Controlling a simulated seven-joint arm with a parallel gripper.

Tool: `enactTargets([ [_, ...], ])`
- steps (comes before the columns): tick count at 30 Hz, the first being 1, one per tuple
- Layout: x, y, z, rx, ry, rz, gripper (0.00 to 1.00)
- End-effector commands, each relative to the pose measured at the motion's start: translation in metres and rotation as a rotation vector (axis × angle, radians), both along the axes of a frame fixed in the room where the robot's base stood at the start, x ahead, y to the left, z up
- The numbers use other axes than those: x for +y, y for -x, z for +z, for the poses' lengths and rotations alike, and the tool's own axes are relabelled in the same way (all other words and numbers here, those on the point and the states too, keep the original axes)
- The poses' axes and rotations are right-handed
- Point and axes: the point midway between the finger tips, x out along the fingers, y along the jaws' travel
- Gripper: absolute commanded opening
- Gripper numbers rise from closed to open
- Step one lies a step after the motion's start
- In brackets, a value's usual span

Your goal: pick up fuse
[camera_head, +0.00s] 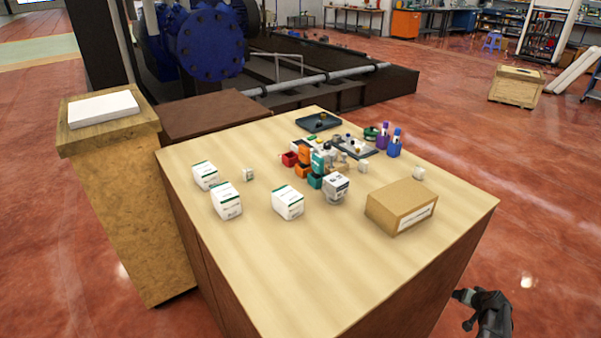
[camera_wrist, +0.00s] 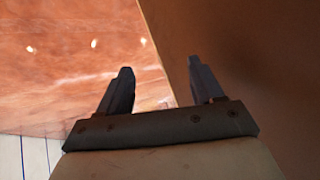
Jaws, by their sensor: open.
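I cannot tell which item is the fuse in the head view; the small parts are too small to name surely. A cluster of small parts with red, orange and teal bins (camera_head: 303,170) stands in the middle of the wooden table (camera_head: 300,270). Small white blocks lie near it, one at the left (camera_head: 248,175), one at the right (camera_head: 419,173). My gripper (camera_head: 466,310) is open and empty, off the table's right front side, well away from the parts. In the wrist view my gripper (camera_wrist: 160,70) shows two spread fingers, with floor and a brown panel beyond.
White boxes with green bands (camera_head: 227,201) stand at the table's left and middle. A cardboard box (camera_head: 401,206) stands at the right, between my gripper and the cluster. A dark tray (camera_head: 318,122) lies at the back. Purple and blue holders (camera_head: 394,148) stand behind. The table's front is clear.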

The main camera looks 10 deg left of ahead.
Motion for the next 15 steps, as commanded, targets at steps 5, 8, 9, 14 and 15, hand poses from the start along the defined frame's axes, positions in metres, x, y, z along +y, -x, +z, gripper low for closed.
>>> enactTargets([
  [5,-0.045,-0.040,0.069,-0.137,0.022,-0.033,0.66],
  [8,-0.066,-0.058,0.108,-0.209,0.034,-0.046,0.66],
  [9,-0.074,-0.064,0.125,-0.238,0.039,-0.051,0.66],
  [14,-0.106,-0.087,0.193,-0.353,0.059,-0.069,0.66],
  [15,-0.113,-0.091,0.210,-0.381,0.066,-0.073,0.66],
])
